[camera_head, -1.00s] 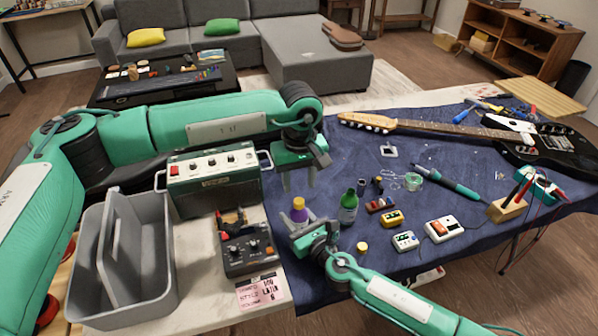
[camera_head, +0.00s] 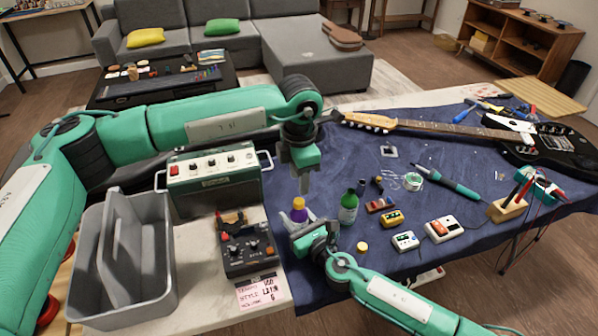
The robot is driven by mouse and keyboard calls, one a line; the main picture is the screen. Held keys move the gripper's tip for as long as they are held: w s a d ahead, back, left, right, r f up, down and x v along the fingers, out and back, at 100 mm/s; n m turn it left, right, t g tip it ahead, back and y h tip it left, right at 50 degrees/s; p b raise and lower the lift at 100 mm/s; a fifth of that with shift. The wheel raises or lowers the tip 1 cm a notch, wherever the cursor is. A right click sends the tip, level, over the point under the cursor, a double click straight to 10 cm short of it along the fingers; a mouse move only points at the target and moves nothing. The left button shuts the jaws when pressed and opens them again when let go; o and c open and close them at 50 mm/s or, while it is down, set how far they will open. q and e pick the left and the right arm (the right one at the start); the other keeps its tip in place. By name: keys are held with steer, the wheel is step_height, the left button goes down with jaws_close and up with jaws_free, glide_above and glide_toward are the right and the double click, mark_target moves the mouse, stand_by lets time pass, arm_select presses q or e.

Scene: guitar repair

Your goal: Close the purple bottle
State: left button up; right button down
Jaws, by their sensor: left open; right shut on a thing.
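The purple bottle (camera_head: 299,215) stands upright at the left part of the blue cloth, with a yellow top; I cannot tell if that is a cap or the neck. My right gripper (camera_head: 300,224) is shut on its lower part, which is partly hidden by the fingers. My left gripper (camera_head: 304,186) hangs open and empty, pointing down above the bottle's top and apart from it; its fingers appear almost in line. A small yellow round piece (camera_head: 362,247), like a cap, lies on the cloth to the right of my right gripper.
A green bottle (camera_head: 348,208) stands close to the right of the purple one. A green amplifier (camera_head: 214,180), a dark pedal box (camera_head: 247,252) and a grey caddy (camera_head: 166,262) are to the left. Small pedals (camera_head: 440,229) and a guitar (camera_head: 545,142) lie to the right.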

mark_target(299, 201)
arm_select(q)
steer(key=n, duration=0.6)
steer(key=shift+r, duration=0.25)
steer(key=n, duration=0.7)
steer(key=shift+r, duration=0.2)
steer(key=shift+f, duration=4)
